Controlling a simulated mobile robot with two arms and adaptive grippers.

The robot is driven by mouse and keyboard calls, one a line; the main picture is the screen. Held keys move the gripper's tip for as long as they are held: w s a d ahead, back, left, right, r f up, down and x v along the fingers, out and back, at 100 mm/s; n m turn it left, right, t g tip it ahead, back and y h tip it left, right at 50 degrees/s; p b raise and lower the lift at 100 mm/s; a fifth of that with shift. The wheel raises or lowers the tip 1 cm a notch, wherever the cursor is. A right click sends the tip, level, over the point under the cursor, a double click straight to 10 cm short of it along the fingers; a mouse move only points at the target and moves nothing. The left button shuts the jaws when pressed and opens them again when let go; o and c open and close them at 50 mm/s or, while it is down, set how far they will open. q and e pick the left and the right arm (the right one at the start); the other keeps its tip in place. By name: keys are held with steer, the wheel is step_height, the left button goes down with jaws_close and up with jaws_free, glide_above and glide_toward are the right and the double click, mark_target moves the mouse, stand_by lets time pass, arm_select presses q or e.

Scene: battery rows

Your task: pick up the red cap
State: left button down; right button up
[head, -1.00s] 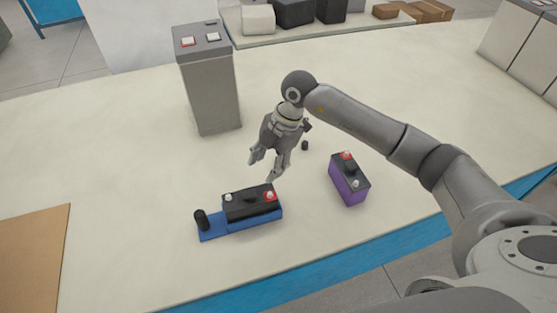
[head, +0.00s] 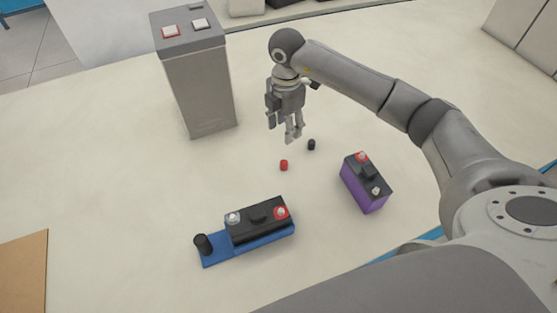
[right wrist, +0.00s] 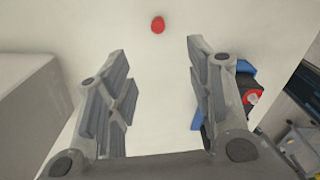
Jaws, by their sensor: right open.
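The small red cap (head: 284,165) lies on the cream table, between the grey pillar and the purple battery. It also shows in the right wrist view (right wrist: 158,24), near the top and centred between the fingers. My right gripper (head: 293,138) hangs just behind and above the cap, apart from it. Its fingers are spread with nothing between them, as the right wrist view (right wrist: 155,95) shows. My left gripper is not in view.
A small black cap (head: 311,144) lies right of the red cap. A black battery (head: 258,222) sits on a blue tray (head: 216,252) in front, with a black knob at its left. A purple battery (head: 364,187) stands at right. A tall grey pillar (head: 203,95) stands at left.

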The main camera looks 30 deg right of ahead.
steer(key=b, duration=0.6)
glide_above(284, 162)
step_height(284, 162, down, 6)
steer(key=shift+a+f, duration=0.15)
steer(key=shift+f, duration=0.55)
step_height(284, 162, down, 4)
steer(key=shift+s+r+p, duration=0.1)
steer(key=shift+r+p, duration=0.15)
steer(key=shift+p, duration=0.4)
step_height(284, 162, down, 6)
steer(key=shift+r+p, duration=0.2)
steer(key=shift+p, duration=0.65)
steer(key=shift+f, duration=0.3)
steer(key=c, duration=0.8)
